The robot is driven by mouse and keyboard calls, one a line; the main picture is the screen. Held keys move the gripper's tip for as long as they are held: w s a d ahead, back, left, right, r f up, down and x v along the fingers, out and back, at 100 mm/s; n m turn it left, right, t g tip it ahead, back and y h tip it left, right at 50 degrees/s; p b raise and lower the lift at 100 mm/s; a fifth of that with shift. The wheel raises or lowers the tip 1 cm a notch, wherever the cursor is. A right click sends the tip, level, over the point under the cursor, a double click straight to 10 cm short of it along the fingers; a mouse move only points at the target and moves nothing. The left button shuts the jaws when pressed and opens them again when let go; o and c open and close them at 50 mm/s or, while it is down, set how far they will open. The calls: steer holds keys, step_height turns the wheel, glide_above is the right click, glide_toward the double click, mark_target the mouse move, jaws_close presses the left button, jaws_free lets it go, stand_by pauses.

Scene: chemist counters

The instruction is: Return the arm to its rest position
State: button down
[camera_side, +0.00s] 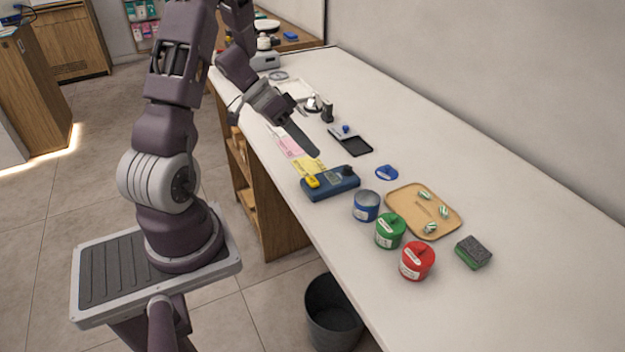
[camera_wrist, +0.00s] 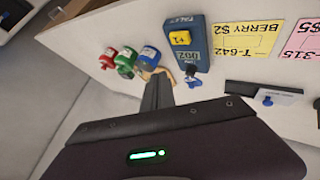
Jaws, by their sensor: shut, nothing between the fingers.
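My gripper (camera_side: 312,150) is shut and empty, with its long dark fingers pressed together. In the side view it hangs in the air over the counter (camera_side: 450,155), pointing down and right towards the blue tally device (camera_side: 345,183). In the wrist view the shut fingers (camera_wrist: 158,92) point at the counter, with the tally device (camera_wrist: 187,45) beyond them, showing "002" and a yellow "+1" button. My gripper appears apart from everything around it. The arm reaches from its base on the left out over the counter's near edge.
A blue tin (camera_side: 367,206), a green tin (camera_side: 390,231) and a red tin (camera_side: 417,261) stand along the near edge. A blue lid (camera_side: 386,172), a tan tray (camera_side: 401,198) with wrapped sweets, a sponge (camera_side: 473,252) and a black tray (camera_side: 357,147) lie nearby. The counter's right side is clear.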

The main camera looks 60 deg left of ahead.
steer(key=w+a+r+t+y, duration=0.2)
steer(key=w+r+t+y, duration=0.3)
steer(key=w+r, duration=0.4)
steer(key=s+d+r+n+y, duration=0.25)
steer(key=r+y, duration=0.35)
steer(key=r, duration=0.4)
steer(key=s+d+f+m+g+h, duration=0.1)
steer(key=s+d+g+h, duration=0.1)
steer(key=s+d, duration=0.7)
steer(key=s+d+f+m+g+h, duration=0.1)
steer(key=s+d+g+h, duration=0.1)
steer(key=s+d, duration=0.6)
steer(key=s+g, duration=0.1)
steer(key=s, duration=0.3)
steer(key=shift+d+f+g, duration=0.3)
steer(key=shift+d+f, duration=0.05)
steer(key=shift+d, duration=0.05)
